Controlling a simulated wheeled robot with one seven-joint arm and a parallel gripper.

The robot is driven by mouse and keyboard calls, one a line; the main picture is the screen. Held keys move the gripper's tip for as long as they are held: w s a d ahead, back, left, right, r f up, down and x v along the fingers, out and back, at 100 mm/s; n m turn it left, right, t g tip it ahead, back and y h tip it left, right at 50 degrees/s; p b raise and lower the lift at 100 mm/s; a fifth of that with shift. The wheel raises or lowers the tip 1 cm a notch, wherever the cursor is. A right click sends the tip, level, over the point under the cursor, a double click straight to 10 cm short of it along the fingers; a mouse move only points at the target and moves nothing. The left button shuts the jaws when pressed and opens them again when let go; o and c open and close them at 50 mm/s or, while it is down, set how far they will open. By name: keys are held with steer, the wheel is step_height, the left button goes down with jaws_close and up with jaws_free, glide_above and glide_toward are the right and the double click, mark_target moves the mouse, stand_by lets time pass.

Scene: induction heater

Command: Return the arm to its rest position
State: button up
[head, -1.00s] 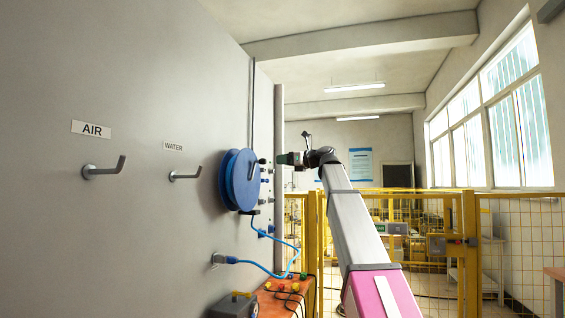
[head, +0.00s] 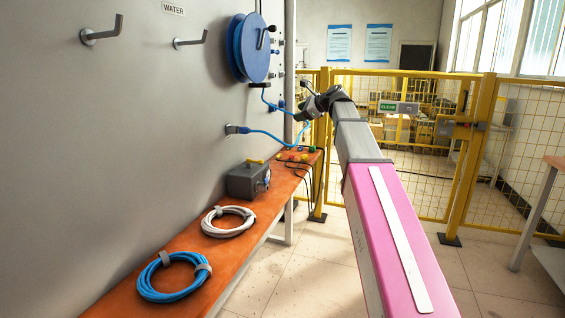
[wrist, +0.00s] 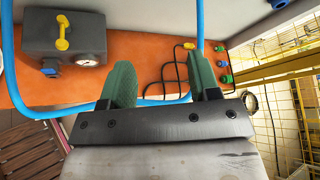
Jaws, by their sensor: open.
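My arm (head: 355,140) stretches forward with its end bent toward the grey wall panel. My gripper (head: 302,115), with green fingers, is near the panel's far edge, above the far end of the bench and below the blue reel (head: 250,48). In the wrist view my gripper (wrist: 163,82) is open, its fingers well apart, with nothing gripped between them. A blue hose (wrist: 199,40) loops past both fingers in that view; I cannot tell whether it touches them. The same blue hose (head: 270,135) shows in the head view, running from a fitting on the panel.
The orange bench (head: 190,265) carries a grey box (head: 247,180), a white coil (head: 228,221), a blue coil (head: 172,277) and black leads with coloured plugs. Hooks (head: 102,32) stick out from the panel. A yellow fence (head: 400,75) stands behind the arm. Open floor lies right of the bench.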

steer(key=s+d+f+n+g+h, duration=0.2)
steer(key=s+f+n, duration=0.2)
steer(key=f, duration=1.1)
steer(key=s+d+f+n+g+h, duration=0.1)
steer(key=s+d+f+n+h, duration=0.2)
steer(key=s+f, duration=0.6)
steer(key=s+d+f+n+g+h, duration=0.2)
steer(key=s+f+n, duration=0.3)
steer(key=f, duration=1.5)
steer(key=s, duration=0.2)
steer(key=shift+s+d+f+n+g+h, duration=0.25)
steer(key=shift+s+f+n+g+h, duration=0.05)
steer(key=s+d+f+n+g+h, duration=0.1)
steer(key=s+f+n, duration=0.1)
steer(key=s+f, duration=0.1)
steer(key=s+d+f+n+h, duration=0.1)
steer(key=s+f+n, duration=0.1)
steer(key=s, duration=0.3)
steer(key=s+d+f+n+g, duration=0.1)
steer(key=s+d+f+n, duration=0.1)
steer(key=s+f, duration=0.2)
steer(key=shift+s+f+g+h, duration=0.2)
steer(key=shift+f+g+h, duration=0.1)
steer(key=shift+f+h, duration=0.15)
steer(key=shift+c, duration=0.3)
